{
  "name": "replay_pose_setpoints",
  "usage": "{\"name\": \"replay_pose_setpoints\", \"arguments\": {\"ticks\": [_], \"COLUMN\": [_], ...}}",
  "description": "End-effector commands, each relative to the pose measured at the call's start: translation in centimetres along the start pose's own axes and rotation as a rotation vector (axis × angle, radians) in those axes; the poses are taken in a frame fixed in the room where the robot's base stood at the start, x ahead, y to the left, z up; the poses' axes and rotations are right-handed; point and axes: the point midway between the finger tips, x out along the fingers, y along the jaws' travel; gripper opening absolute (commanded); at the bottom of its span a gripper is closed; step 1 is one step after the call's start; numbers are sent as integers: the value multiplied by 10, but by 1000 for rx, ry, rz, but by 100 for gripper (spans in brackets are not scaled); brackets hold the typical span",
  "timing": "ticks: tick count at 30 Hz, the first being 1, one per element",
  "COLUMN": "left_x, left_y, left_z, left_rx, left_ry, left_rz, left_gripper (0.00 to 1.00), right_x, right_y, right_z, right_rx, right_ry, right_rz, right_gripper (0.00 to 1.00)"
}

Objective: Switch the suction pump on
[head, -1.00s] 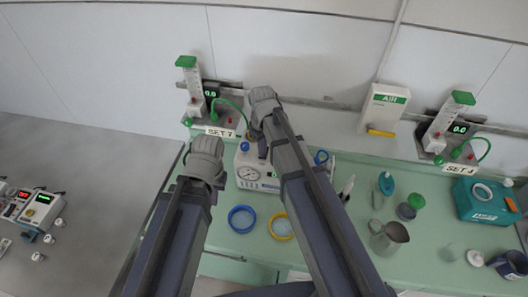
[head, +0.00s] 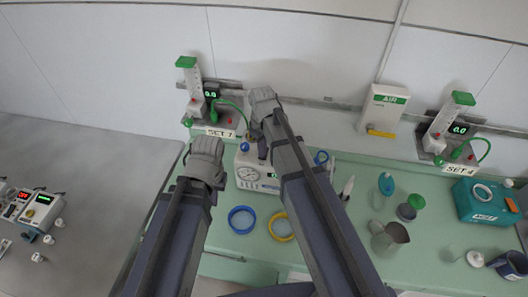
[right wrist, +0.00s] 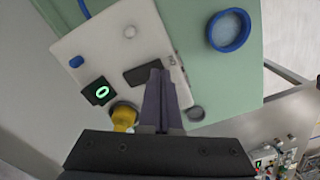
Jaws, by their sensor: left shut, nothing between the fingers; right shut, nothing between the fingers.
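The suction pump (head: 247,182) is a white box with a round gauge on the green counter, partly hidden behind my right arm. In the right wrist view its white top (right wrist: 100,48) shows a lit green display (right wrist: 101,91) reading 0, a blue knob (right wrist: 76,62) and a dark rectangular switch-like part (right wrist: 142,73). My right gripper (right wrist: 155,73) is shut and empty, its tips over or against the dark part; contact cannot be told.
A blue ring (head: 241,219) and a yellow ring (head: 282,226) lie in front of the pump. A metal jug (head: 388,238) and a teal case (head: 485,201) stand to the right. A flowmeter set (head: 195,88) is on the wall behind. A yellow part (right wrist: 124,116) is close beside my right fingers.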

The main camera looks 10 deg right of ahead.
Motion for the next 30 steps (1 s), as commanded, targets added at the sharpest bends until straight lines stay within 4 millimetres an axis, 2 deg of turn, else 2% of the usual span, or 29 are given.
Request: {"name": "replay_pose_setpoints", "arguments": {"ticks": [30], "left_x": [6], "left_y": [1], "left_z": [0], "left_rx": [0], "left_ry": [0], "left_rz": [0], "left_gripper": [0], "right_x": [6], "right_y": [0], "right_z": [0], "right_rx": [0], "right_ry": [0], "right_rz": [0], "right_gripper": [0]}}
